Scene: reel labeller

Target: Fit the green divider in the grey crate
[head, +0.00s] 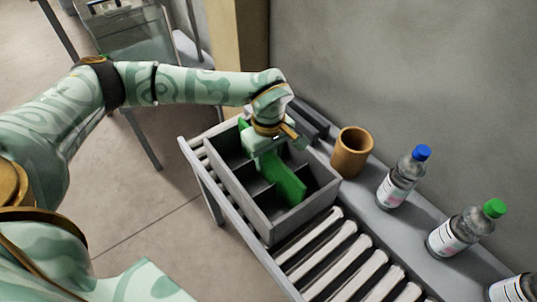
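The grey crate (253,212) stands on a roller conveyor, open at the top, with grey inner walls making several compartments. The green divider (284,182) stands on edge along the crate's length, its lower part inside the crate. My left gripper (262,150) is over the middle of the crate, with its pale fingers at the divider's upper edge; it looks shut on the divider. The gripper hides the divider's middle, and the crate walls hide its lower edge, so I cannot tell how deep it sits. My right gripper is not in view.
A brown cup (351,153) stands on the grey ledge just right of the crate. Bottles with a blue cap (400,178) and a green cap (463,230) stand further along. Bare conveyor rollers (335,255) lie in front of the crate. A wall rises behind.

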